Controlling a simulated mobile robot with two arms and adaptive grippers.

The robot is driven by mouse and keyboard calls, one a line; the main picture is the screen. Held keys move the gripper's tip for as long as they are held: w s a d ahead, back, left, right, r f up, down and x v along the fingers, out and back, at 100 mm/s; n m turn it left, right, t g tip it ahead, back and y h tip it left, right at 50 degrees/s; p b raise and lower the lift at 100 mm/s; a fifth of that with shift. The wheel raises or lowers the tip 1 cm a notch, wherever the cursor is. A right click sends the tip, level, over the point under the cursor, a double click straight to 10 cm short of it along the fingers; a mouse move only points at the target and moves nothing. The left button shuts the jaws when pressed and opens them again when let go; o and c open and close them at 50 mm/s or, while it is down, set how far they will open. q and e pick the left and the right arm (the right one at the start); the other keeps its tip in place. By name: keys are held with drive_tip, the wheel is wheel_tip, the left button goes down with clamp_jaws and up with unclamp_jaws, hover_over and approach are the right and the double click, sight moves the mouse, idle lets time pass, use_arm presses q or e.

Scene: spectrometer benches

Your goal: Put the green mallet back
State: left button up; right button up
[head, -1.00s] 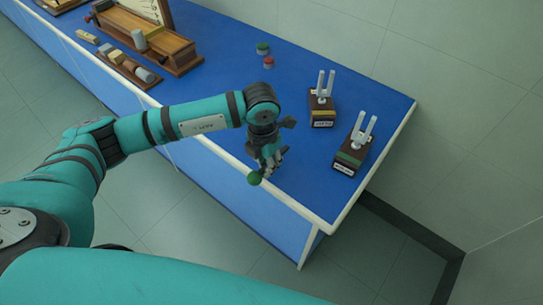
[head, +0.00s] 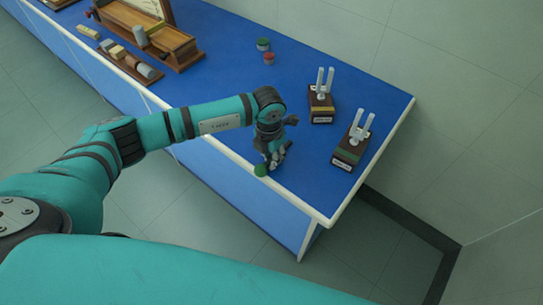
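The green mallet shows as a round green head (head: 261,170) beside the fingertips of my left gripper (head: 273,161), near the front edge of the blue bench. The gripper looks shut on the mallet; its handle is mostly hidden by the fingers. At the back of the bench stand a small green-topped round piece (head: 263,44) and a similar red-topped one (head: 269,58). My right gripper is not in view.
Wooden apparatus (head: 160,38) and a rack of cylinders (head: 130,62) stand at the left. The bench (head: 215,75) is clear in its middle.

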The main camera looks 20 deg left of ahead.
sight(270, 159)
use_arm(q)
drive_tip(key=o, duration=0.4)
drive_tip(key=shift+o, duration=0.2)
drive_tip(key=shift+r, duration=0.5)
wheel_tip(270, 159, up, 11)
drive_tip(key=b, duration=0.2)
drive_tip(key=shift+a+r, duration=0.2)
drive_tip(key=shift+a, duration=0.05)
